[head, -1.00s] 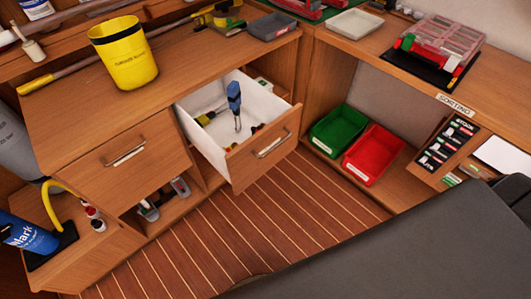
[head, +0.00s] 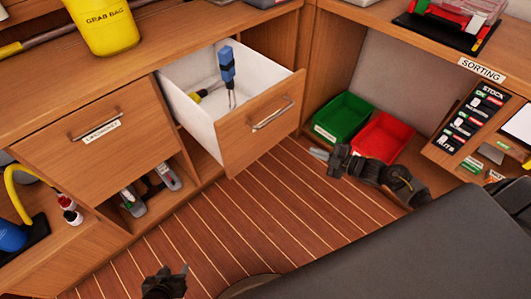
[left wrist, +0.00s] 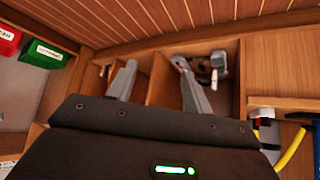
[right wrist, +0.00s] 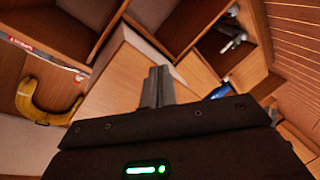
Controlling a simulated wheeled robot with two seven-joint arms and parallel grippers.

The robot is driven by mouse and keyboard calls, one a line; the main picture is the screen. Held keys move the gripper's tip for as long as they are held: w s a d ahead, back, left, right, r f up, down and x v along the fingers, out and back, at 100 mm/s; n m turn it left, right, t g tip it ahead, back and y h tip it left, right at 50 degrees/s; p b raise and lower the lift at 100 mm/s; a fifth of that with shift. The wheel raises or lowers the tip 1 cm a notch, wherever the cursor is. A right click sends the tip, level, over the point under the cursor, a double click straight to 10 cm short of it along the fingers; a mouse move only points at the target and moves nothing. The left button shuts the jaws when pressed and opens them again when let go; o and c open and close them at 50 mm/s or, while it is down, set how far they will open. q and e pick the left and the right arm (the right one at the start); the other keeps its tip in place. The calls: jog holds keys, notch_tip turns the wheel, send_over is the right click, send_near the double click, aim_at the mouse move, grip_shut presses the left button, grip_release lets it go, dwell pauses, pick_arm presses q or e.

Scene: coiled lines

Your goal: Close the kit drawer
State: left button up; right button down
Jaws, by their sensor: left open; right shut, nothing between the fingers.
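The kit drawer (head: 262,128) stands pulled open in the wooden bench in the head view. Its wooden front has a metal handle (head: 271,114). Its white inside holds a blue-handled tool (head: 227,66), standing up, and a yellow-handled tool (head: 203,93) lying down. My right gripper (head: 318,153) is shut and empty, right of the drawer front and apart from it, in front of the bins. Its closed fingers show in the right wrist view (right wrist: 158,84). My left gripper (head: 178,271) is low at the bottom edge, over the floor. It is open and empty in the left wrist view (left wrist: 157,80).
A shut drawer (head: 100,145) with a handle is left of the open one. A green bin (head: 342,117) and a red bin (head: 384,138) sit on the low shelf at right. The plank floor before the drawer is clear.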

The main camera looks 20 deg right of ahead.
aim_at(251, 138)
jog(key=s+a+r+n+g+y+b, duration=0.3)
jog(key=a+r+n+y, duration=0.1)
jog(key=r+n, duration=0.3)
jog(key=s+a+r+n+g+y+b, duration=0.2)
jog(key=s+a+r+n+g+y, duration=0.15)
jog(key=r+n, duration=0.3)
jog(key=shift+t, duration=0.25)
jog(key=w+a, duration=0.2)
jog(key=a, duration=0.1)
jog(key=w+a, duration=0.3)
jog(key=a, duration=0.1)
jog(key=w+a, duration=0.3)
jog(key=shift+w+a+r, duration=0.1)
jog(key=shift+w+a, duration=0.05)
jog(key=shift+a, duration=0.25)
pick_arm(q)
notch_tip(251, 138, up, 15)
jog(key=w+d+t+h, duration=0.1)
jog(key=d+t, duration=0.1)
jog(key=t, duration=0.1)
jog(key=shift+m+t+h, duration=0.3)
jog(key=shift+m+t, duration=0.1)
pick_arm(e)
jog(key=shift+w, duration=0.15)
pick_arm(q)
jog(key=shift+w+r, duration=0.1)
